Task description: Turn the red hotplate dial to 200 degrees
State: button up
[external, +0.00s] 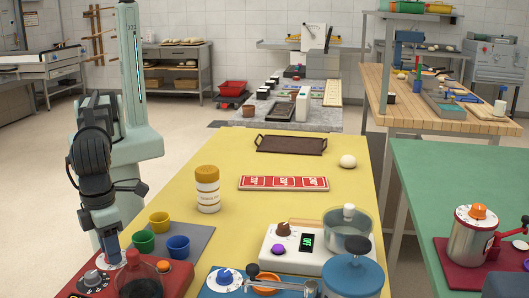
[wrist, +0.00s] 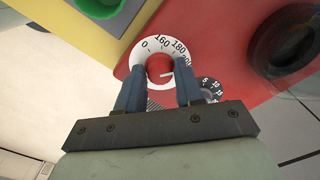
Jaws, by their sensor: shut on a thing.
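The red hotplate (external: 66,293) stands at the near left of the yellow table. Its red dial (wrist: 158,68) sits in a white scale ring (wrist: 150,46) in the wrist view, where 0, 160 and 180 are readable. A further number at the right is partly covered by a finger. A pale line on the dial points right, toward the right finger; the exact mark it meets is hidden. My gripper (wrist: 160,86) has its blue fingers on either side of the dial, shut on it. In the external view my gripper (external: 112,246) reaches down over the hotplate.
A smaller dark dial (wrist: 211,88) is close beside the right finger. A glass vessel (external: 138,284) stands on the hotplate, right of my gripper. Green (external: 143,242), yellow (external: 159,221) and blue (external: 178,248) cups stand on a grey mat just behind.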

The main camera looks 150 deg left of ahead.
dwell(0.3)
jog(key=o, duration=1)
jog(key=shift+r, duration=0.1)
notch_tip(320, 180, up, 14)
jog(key=shift+f, duration=0.2)
dwell(0.5)
